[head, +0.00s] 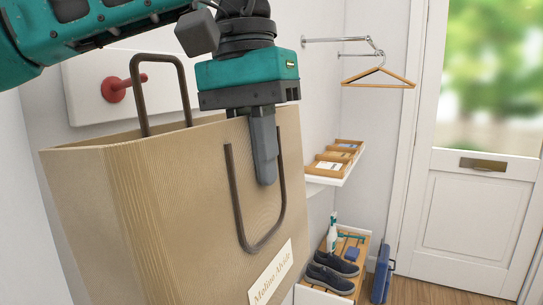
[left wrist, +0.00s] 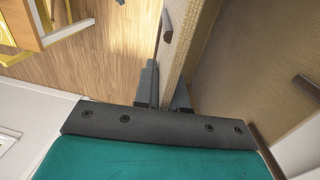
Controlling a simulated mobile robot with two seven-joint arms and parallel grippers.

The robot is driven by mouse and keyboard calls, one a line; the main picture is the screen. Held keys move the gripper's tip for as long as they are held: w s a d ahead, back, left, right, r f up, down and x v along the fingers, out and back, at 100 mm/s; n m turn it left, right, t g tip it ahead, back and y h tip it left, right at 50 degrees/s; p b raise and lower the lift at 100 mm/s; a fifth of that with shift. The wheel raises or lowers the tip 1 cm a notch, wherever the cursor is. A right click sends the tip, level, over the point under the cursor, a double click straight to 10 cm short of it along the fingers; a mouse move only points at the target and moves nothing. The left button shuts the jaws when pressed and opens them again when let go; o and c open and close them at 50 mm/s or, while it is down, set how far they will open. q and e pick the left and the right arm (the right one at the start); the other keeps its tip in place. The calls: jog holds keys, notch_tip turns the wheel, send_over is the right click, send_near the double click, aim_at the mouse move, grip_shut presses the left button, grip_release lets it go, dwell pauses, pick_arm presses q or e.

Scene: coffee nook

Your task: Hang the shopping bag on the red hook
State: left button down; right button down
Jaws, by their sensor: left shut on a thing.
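The tan paper shopping bag (head: 185,190) fills the left and middle of the head view, upright with a slight tilt. Its far brown handle (head: 180,66) stands up above the rim; its near handle (head: 240,215) hangs down the front wall. The red hook (head: 114,89) sits on a white board behind the bag. Its peg overlaps the left leg of the far handle in the picture; I cannot tell whether they touch. My left gripper (head: 264,150) points down and is shut on the bag's near wall at the rim. The left wrist view shows the wall between the fingers (left wrist: 167,98).
A coat hanger (head: 380,78) hangs from a wall rail to the right. Below are a small shelf with wooden trays (head: 335,160), a bench with dark shoes (head: 332,275) and a blue case (head: 382,275). A white door (head: 470,210) stands at the far right.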

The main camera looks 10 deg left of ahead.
pick_arm(q)
jog(key=w+a+f, duration=0.1)
jog(key=w+a, duration=0.1)
jog(key=a, duration=0.4)
jog(key=shift+w+a+f, duration=0.15)
jog(key=shift+f, duration=0.1)
dwell(0.5)
dwell(0.6)
jog(key=c, duration=1.1)
grip_release()
jog(key=r, duration=0.4)
jog(key=a+r, duration=0.1)
jog(key=r, duration=0.7)
jog(key=shift+w+a+r, duration=0.2)
jog(key=shift+a+r, duration=0.05)
jog(key=shift+r, duration=0.15)
